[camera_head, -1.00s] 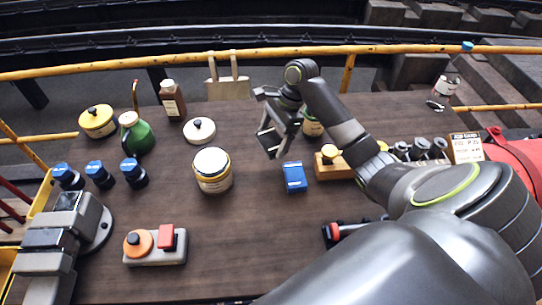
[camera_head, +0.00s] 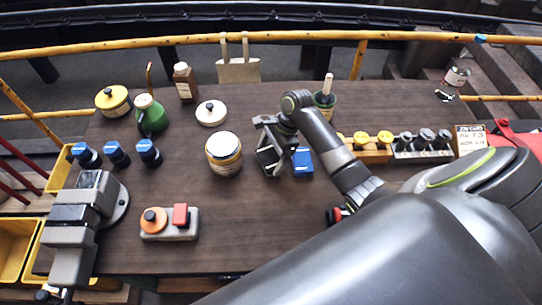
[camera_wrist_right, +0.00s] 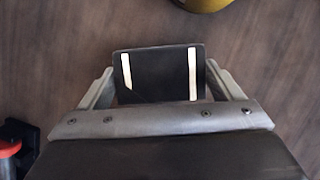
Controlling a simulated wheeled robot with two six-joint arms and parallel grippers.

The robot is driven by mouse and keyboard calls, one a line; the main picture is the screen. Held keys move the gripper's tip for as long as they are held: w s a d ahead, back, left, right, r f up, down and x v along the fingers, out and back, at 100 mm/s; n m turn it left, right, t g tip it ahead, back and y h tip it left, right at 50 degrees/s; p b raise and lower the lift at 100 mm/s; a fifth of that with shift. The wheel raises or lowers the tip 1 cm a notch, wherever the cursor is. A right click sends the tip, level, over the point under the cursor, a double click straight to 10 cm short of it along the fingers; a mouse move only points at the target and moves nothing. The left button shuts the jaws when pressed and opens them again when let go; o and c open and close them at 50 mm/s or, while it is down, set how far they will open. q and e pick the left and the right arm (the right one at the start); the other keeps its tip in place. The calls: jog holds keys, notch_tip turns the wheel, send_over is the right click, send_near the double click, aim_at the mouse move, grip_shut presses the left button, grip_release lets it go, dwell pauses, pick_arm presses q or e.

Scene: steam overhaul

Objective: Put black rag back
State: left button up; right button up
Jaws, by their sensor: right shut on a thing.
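My right gripper (camera_head: 268,160) is shut on a dark, flat, square-edged piece, the black rag (camera_wrist_right: 160,76). In the right wrist view the rag sits between the two fingers, with two pale strips showing on its face. In the head view the gripper is over the middle of the brown table, between the cream-lidded jar and the blue box. I cannot tell its exact height above the table. My left gripper is not in view.
The jar (camera_head: 224,152) stands just left of the gripper, and the blue box (camera_head: 303,161) is close on its right. Table (camera_head: 250,225) in front of the gripper is clear.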

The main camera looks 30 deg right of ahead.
jog(key=shift+f, duration=0.9)
jog(key=o, duration=0.7)
jog(key=shift+f, duration=0.1)
jog(key=b+v, duration=0.1)
jog(key=v, duration=1.1)
jog(key=shift+s, duration=0.1)
